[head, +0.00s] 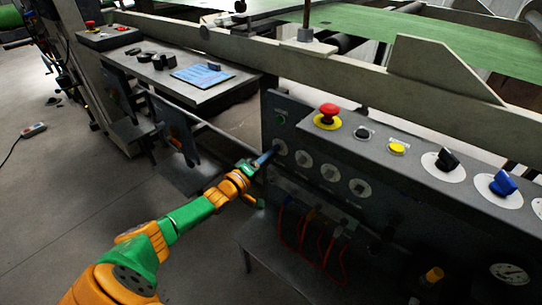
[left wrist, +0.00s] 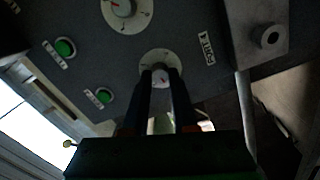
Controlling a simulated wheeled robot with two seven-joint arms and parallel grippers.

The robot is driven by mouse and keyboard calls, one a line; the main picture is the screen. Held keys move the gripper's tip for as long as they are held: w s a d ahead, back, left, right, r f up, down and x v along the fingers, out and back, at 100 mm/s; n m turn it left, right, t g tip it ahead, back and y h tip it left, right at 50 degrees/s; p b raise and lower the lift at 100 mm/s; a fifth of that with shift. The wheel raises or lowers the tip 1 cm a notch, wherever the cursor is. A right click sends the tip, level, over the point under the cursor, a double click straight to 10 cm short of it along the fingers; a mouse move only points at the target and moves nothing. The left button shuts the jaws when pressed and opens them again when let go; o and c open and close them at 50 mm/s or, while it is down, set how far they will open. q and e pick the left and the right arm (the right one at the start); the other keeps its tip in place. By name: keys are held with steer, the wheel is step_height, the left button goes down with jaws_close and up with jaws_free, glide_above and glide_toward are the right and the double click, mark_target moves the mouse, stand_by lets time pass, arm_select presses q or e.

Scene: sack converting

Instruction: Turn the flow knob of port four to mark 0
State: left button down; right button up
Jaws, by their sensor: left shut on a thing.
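My left gripper (head: 270,155) reaches the front face of the grey control panel (head: 310,120), at the leftmost of a row of round dials. In the left wrist view the two dark fingers (left wrist: 161,82) stand either side of a small pale knob (left wrist: 160,71) and are shut on it. Its light round dial plate (left wrist: 150,57) shows behind the fingers. Part of the plate is hidden by the fingers, and I cannot read its marks or the knob's setting. A label (left wrist: 206,49) beside it is too small to read surely. My right gripper is out of view.
A neighbouring dial (left wrist: 123,8) and two green buttons (left wrist: 65,47) lie close by. A grey block (left wrist: 268,38) juts out beside the knob. A red mushroom button (head: 327,112) and a blue knob (head: 503,184) top the panel. Red cables (head: 303,235) hang below.

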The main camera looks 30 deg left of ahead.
arm_select(q)
steer(key=n+b, duration=0.1)
steer(key=n, duration=0.5)
steer(key=shift+n+b, duration=0.3)
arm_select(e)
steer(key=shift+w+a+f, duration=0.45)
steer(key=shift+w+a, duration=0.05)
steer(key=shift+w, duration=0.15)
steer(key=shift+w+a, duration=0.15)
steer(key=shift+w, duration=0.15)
arm_select(q)
steer(key=c, duration=0.7)
jaws_free()
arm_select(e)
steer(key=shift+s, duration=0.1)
